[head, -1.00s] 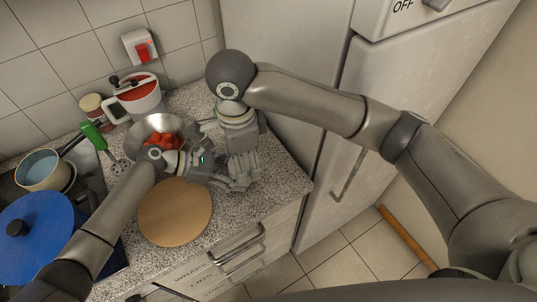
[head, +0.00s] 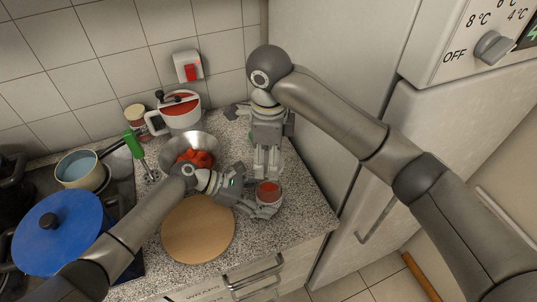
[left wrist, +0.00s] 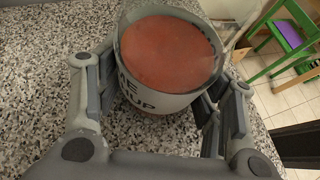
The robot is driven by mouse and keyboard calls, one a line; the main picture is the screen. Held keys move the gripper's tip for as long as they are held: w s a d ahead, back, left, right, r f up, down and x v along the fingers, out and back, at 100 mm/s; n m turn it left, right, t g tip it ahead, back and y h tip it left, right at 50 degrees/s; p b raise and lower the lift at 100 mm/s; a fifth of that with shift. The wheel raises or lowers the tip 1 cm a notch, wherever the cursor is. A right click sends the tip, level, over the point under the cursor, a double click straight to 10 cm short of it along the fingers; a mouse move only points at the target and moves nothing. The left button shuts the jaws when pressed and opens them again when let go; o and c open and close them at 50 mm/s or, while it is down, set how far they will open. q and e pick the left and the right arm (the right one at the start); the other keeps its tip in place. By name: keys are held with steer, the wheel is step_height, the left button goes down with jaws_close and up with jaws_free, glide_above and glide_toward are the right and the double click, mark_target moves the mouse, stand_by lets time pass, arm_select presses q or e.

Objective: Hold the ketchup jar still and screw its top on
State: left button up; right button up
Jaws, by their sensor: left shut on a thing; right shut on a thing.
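The ketchup jar (head: 268,196) stands near the counter's right front edge, its round top face showing red inside a pale rim. In the left wrist view the jar (left wrist: 170,101) is tilted in the picture, with part of its dark lettering showing. My left gripper (head: 258,207) is shut on the jar, with a finger on either side of it. My right gripper (head: 267,172) points down just behind and above the jar. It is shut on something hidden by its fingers. I cannot make out the jar's top as a separate piece.
A round wooden board (head: 198,232) lies left of the jar. A blue pot (head: 62,235) stands far left. The fridge (head: 335,70) is close on the right.

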glide_above(269, 195)
steer(key=w, duration=0.3)
steer(key=shift+f, duration=2.55)
steer(key=shift+f, duration=1.35)
steer(key=o, duration=0.8)
steer(key=shift+c, duration=0.2)
